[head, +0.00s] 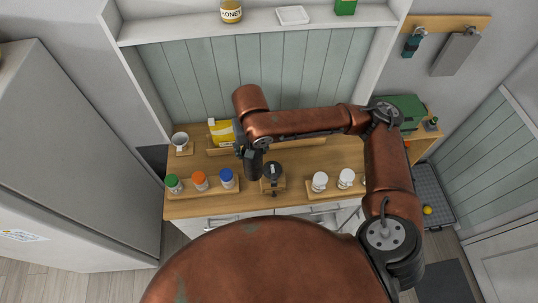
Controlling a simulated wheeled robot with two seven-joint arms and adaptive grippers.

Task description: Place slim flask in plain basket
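My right arm comes in from the right and reaches across the counter. Its gripper (246,151) is over the middle of the counter and looks shut on a slim dark upright cylinder (254,168), which seems to be the slim flask; the fingers partly cover its top. Whether its base touches the counter is hard to tell. I cannot pick out a plain basket with certainty in this view. My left gripper is not in view.
A green box (404,109) is at right.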

